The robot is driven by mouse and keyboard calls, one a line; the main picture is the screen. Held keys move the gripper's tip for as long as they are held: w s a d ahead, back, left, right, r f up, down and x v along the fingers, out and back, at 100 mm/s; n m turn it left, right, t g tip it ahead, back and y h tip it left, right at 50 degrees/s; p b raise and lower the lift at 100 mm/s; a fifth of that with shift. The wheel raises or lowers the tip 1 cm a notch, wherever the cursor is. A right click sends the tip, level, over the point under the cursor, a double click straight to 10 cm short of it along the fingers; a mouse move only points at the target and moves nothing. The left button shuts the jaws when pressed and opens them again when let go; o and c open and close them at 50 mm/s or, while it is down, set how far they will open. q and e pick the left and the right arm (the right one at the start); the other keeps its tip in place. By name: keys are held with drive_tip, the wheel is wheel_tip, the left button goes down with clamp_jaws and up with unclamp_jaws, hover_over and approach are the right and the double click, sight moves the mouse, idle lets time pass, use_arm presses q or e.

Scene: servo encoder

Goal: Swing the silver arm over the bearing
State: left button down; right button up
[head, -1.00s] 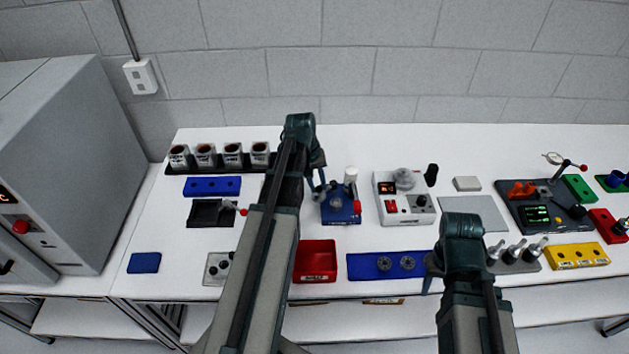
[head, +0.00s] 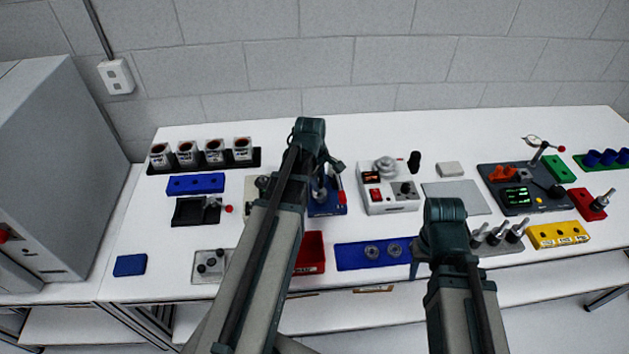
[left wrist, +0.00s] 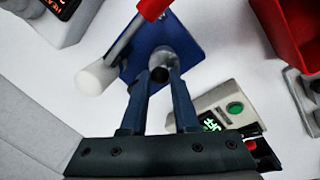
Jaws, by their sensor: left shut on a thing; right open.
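The blue fixture base (head: 325,209) stands mid-bench, partly hidden by my left arm. My left gripper (head: 324,190) is over this base. The bearing cannot be made out clearly. My right gripper (head: 428,262) is open, near the front middle.
A white and grey device (head: 390,191) stands just right of the base. A red bin (head: 311,253) and a blue tray (head: 362,256) are in front. A row of cups is at the back left. A grey mat (head: 456,198) lies clear to the right.

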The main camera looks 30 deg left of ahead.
use_arm(q)
drive_tip(key=shift+w+d+n, duration=0.1)
drive_tip(key=shift+d+n, duration=0.15)
drive_tip(key=shift+n, duration=0.25)
drive_tip(key=c, duration=0.7)
unclamp_jaws()
drive_tip(key=shift+w, duration=0.1)
drive_tip(key=shift+o, duration=0.2)
wheel_tip(320, 180, up, 14)
drive_tip(key=s+p, duration=0.2)
drive_tip(key=p, duration=1.1)
drive_tip(key=shift+s+f+p, duration=0.2)
drive_tip(key=shift+s+p, duration=0.1)
drive_tip(key=shift+s, duration=0.05)
drive_tip(key=shift+f, duration=0.1)
